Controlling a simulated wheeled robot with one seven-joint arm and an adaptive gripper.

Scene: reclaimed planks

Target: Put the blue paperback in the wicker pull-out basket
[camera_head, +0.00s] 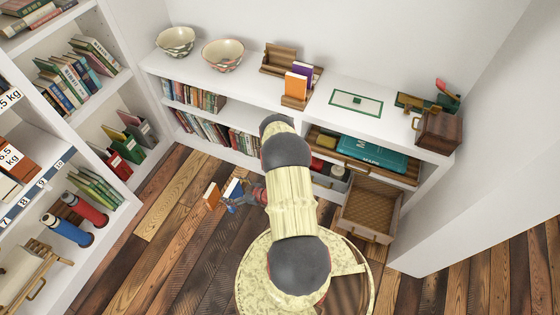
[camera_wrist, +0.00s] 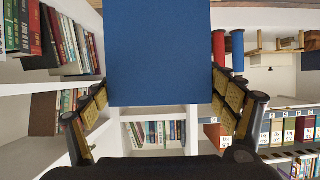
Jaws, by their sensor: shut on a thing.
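The blue paperback (camera_head: 233,188) is held in my gripper (camera_head: 243,196), out over the floor at the left of my arm in the head view. In the wrist view, the blue paperback (camera_wrist: 158,52) stands between the two fingers of my gripper (camera_wrist: 161,98), and its plain blue face fills the upper middle. The wicker pull-out basket (camera_head: 345,222) is pulled out of the low white shelf unit at the right. Its woven inside looks empty. My gripper is well to the left of the basket, with my arm between them in the head view.
An orange block-like thing (camera_head: 211,196) shows just left of the blue paperback; I cannot tell what supports it. A teal box (camera_head: 372,153) sits in the compartment above the basket. A tall white bookcase (camera_head: 112,75) stands at the left. Plank floor (camera_head: 160,225) is clear between.

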